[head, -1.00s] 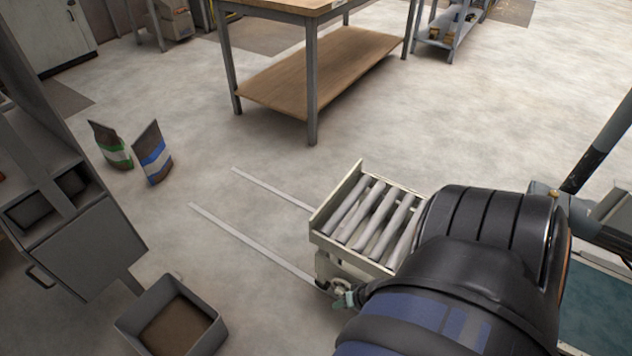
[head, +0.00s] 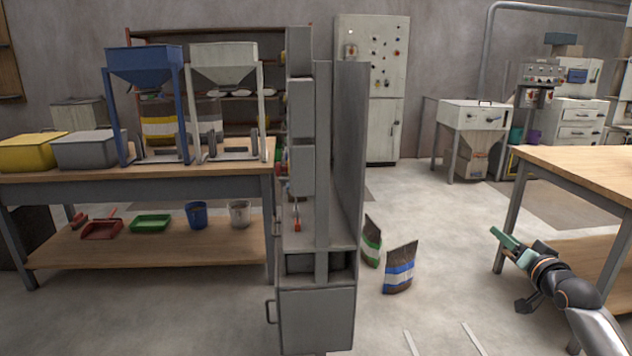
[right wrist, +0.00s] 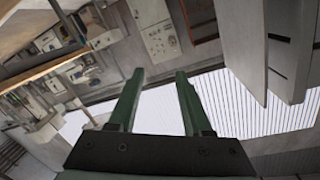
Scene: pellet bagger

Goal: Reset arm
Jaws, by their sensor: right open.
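My right gripper (head: 507,247) is at the lower right of the head view, in mid-air in front of the wooden table at the right. Its arm comes in from the lower right corner. In the right wrist view its two green fingers (right wrist: 155,95) stand apart with nothing between them. Past the fingers the room shows tilted, with a bright striped surface. My left gripper is not in any view.
A grey machine column (head: 319,200) stands mid-view. Two bags, one green-banded (head: 371,243) and one blue-banded (head: 400,268), stand on the floor beside it. A workbench (head: 140,178) with a blue hopper (head: 146,65) is at left, a wooden table (head: 590,172) at right.

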